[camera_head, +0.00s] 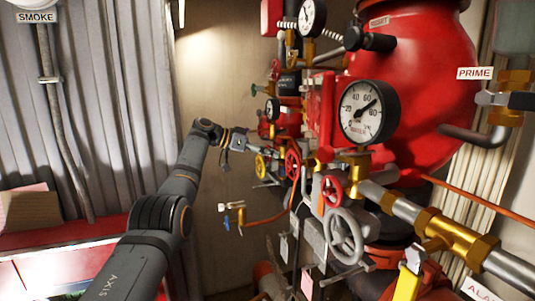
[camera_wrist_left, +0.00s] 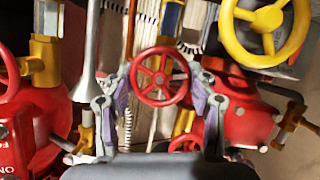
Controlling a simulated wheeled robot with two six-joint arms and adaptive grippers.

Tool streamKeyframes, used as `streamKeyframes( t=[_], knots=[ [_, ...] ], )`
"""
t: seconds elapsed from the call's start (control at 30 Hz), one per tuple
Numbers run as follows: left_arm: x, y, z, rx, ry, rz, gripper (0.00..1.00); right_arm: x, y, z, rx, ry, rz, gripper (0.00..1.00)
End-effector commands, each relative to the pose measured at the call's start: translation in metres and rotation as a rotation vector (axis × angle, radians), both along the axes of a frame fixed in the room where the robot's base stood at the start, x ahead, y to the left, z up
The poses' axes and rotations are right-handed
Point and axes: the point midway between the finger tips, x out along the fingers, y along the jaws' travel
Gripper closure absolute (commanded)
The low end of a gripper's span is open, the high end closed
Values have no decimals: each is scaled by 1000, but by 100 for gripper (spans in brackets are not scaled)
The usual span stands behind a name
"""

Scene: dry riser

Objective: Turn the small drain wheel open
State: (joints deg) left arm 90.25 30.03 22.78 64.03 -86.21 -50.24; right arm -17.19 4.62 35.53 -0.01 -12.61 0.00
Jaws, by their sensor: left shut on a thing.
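A small red wheel (camera_wrist_left: 160,76) with spokes sits between the two fingers of my left gripper (camera_wrist_left: 157,84) in the left wrist view. The fingers press on its rim from left and right, so the gripper is shut on it. In the head view my left arm reaches in from the lower left, and the left gripper (camera_head: 240,146) is at the left side of the pipework. I cannot clearly make out the held wheel there. No label on this wheel is readable. My right gripper is not in view.
A yellow wheel (camera_wrist_left: 265,30) is close at the upper right in the left wrist view. In the head view a larger red wheel (camera_head: 293,164), another red wheel (camera_head: 332,191) and a grey wheel (camera_head: 344,236) stand right of the gripper. A pressure gauge (camera_head: 368,112) is above them.

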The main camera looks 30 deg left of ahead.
Motion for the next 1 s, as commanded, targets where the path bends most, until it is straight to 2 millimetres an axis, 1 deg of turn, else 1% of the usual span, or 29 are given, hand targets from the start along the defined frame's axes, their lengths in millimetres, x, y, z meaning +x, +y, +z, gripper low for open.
streamKeyframes(
  t=[0.03, 0.17, 0.2, 0.53, 0.67, 0.87, 1.0],
  knots=[
    [0, 0, 1, -2, -1, 0, 40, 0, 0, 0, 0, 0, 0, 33],
    [0, 0, 1, -1, 0, 1, 22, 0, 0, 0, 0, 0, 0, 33],
    [0, 0, 0, -1, 0, 1, 20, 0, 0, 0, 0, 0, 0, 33],
    [0, 0, 0, 3, -3, 0, 20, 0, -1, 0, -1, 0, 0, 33],
    [0, 0, -1, 36, -28, 1, 20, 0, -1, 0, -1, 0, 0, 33],
    [-1, -1, -2, 184, -152, 1, 20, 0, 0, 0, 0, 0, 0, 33],
    [-2, -2, -2, 341, -288, 1, 20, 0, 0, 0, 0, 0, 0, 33]
  ],
)
